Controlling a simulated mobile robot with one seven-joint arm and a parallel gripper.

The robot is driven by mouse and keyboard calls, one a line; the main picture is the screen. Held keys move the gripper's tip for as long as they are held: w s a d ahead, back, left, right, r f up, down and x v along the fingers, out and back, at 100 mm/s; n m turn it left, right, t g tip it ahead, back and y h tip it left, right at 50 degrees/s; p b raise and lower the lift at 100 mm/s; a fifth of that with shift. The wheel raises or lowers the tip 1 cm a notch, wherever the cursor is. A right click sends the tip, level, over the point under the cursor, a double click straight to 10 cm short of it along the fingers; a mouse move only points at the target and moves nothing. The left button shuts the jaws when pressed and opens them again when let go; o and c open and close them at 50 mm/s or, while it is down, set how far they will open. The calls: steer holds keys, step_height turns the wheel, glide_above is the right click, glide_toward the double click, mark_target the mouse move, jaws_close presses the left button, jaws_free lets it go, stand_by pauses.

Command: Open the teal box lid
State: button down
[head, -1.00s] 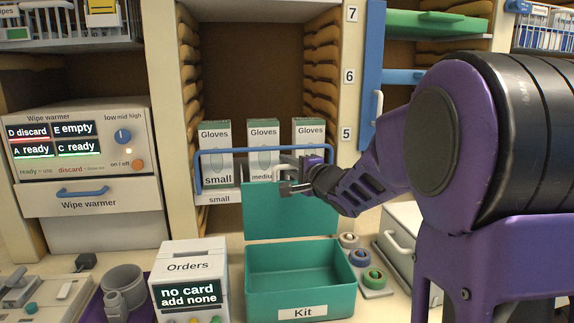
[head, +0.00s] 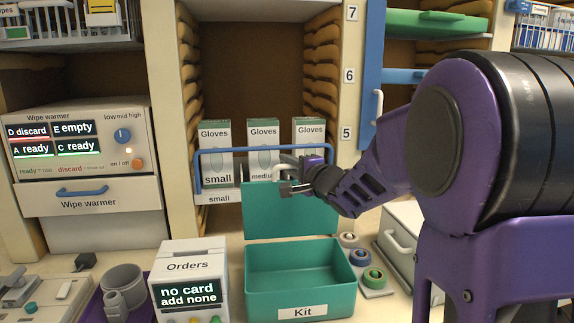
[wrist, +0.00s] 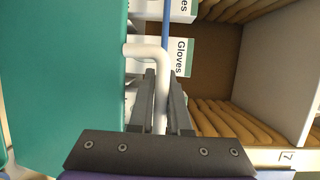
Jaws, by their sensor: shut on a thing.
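The teal Kit box (head: 300,283) stands on the counter, and its inside shows empty. Its teal lid (head: 285,212) stands upright at the box's back edge, swung open. In the wrist view the lid (wrist: 65,80) fills the left side. My gripper (head: 290,188) is at the lid's top edge. In the wrist view my gripper (wrist: 160,100) is shut on the white lid handle (wrist: 146,50), a bent bar between the two fingers.
Glove boxes (head: 263,150) stand behind the lid in a tray with a blue rail (head: 225,151). An Orders box (head: 188,268) stands left of the Kit box. Tape rolls (head: 373,278) and a grey case with a handle (head: 403,235) are to the right.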

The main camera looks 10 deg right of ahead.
steer(key=s+f+n+t+y+b, duration=0.1)
steer(key=s+t+b, duration=0.1)
steer(key=s+b, duration=0.4)
steer(key=shift+a+t+b, duration=0.15)
steer(key=shift+t+b, duration=0.25)
steer(key=shift+b, duration=0.1)
steer(key=c, duration=1.2)
jaws_free()
steer(key=shift+o, duration=0.2)
steer(key=shift+s, duration=0.1)
